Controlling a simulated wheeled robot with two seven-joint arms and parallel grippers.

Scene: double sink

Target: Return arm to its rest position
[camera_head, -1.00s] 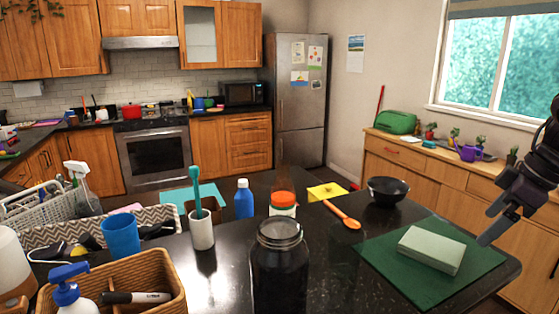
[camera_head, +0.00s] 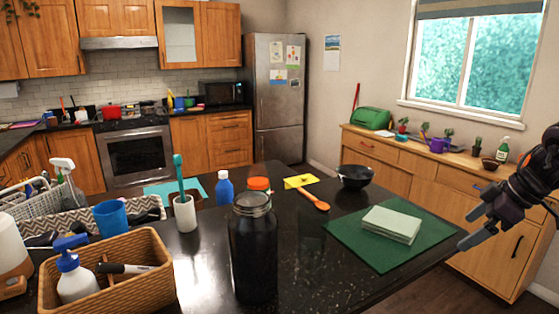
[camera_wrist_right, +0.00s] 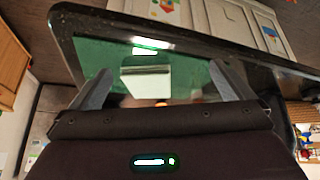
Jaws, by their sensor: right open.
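My right gripper (camera_head: 472,226) is at the right edge of the head view, beyond the counter's right edge and apart from everything. In the right wrist view its two fingers (camera_wrist_right: 160,85) are spread wide with nothing between them. Past them, the pale green block (camera_wrist_right: 146,82) lies on the dark green mat (camera_wrist_right: 92,58). In the head view the block (camera_head: 391,224) lies flat on the mat (camera_head: 345,240). My left gripper is not in view.
A dark jar (camera_head: 253,250) stands at the counter's front. A black bowl (camera_head: 355,178) and an orange spoon (camera_head: 315,200) lie behind the mat. A wicker basket (camera_head: 130,285) is at left. A wooden sideboard (camera_head: 455,200) stands behind my right arm.

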